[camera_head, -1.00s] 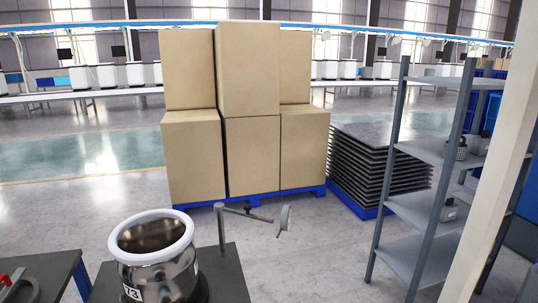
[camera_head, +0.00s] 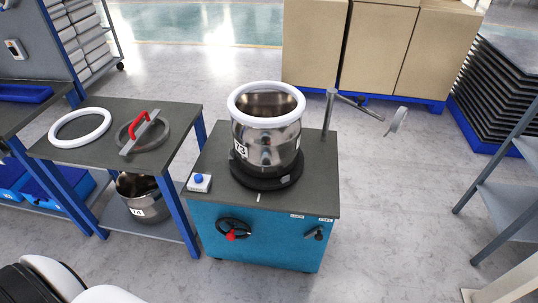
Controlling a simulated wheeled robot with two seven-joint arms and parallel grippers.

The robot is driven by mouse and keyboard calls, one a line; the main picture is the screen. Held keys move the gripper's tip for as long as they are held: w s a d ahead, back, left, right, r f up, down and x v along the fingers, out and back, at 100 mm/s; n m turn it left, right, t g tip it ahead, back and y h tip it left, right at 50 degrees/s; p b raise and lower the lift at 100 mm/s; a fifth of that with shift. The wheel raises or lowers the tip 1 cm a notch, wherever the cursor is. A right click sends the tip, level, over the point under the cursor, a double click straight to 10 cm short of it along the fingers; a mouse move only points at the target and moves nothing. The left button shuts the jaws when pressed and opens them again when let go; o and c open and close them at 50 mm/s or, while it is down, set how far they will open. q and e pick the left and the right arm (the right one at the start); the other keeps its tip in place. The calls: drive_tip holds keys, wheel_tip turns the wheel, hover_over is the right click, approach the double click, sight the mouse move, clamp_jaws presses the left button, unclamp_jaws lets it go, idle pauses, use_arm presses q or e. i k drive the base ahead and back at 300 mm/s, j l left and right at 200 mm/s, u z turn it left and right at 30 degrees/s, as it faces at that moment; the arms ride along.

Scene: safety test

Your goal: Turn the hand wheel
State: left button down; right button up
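The hand wheel (camera_head: 231,222) is a small black wheel on the left part of the blue front of a cabinet (camera_head: 268,252). A red knob (camera_head: 231,236) sits at its lower edge. A steel pot (camera_head: 268,150) with a white rim stands on the cabinet's dark top, on a black round base. White and black rounded parts, probably of my own arm, show at the lower left, well apart from the wheel. Neither of my grippers is in view, and nothing touches the wheel.
A small black handle (camera_head: 313,233) is on the cabinet's right front. A blue button box (camera_head: 199,182) sits on its top. A table (camera_head: 95,143) at left holds a white ring (camera_head: 80,127) and a red-handled lid (camera_head: 142,132). The floor in front is clear.

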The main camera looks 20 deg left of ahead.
sight(230, 234)
drive_tip(key=u, duration=1.2)
